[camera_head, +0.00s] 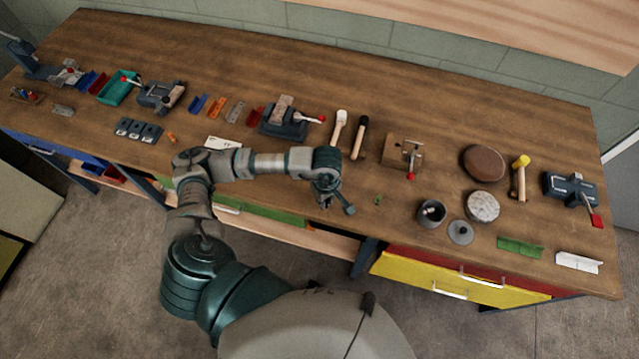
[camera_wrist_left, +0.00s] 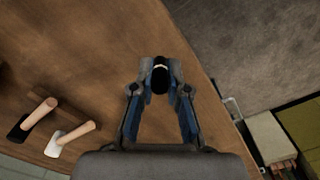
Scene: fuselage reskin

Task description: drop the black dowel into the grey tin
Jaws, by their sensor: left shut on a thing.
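My left gripper (camera_head: 338,207) is at the front edge of the workbench, left of the grey tin. In the left wrist view, my left gripper (camera_wrist_left: 160,70) is shut on the black dowel (camera_wrist_left: 160,76), a dark rounded piece with a pale mark seen end-on between the fingertips. In the head view the dowel is too small to make out. The grey tin (camera_head: 432,213) stands open and upright on the bench; something small shows inside, but I cannot tell what. The tin is outside the left wrist view. My right gripper is not in view.
A round grey lid (camera_head: 460,232) lies right of the tin, with a pale round disc (camera_head: 482,206) behind it. A small green piece (camera_head: 378,200) lies between gripper and tin.

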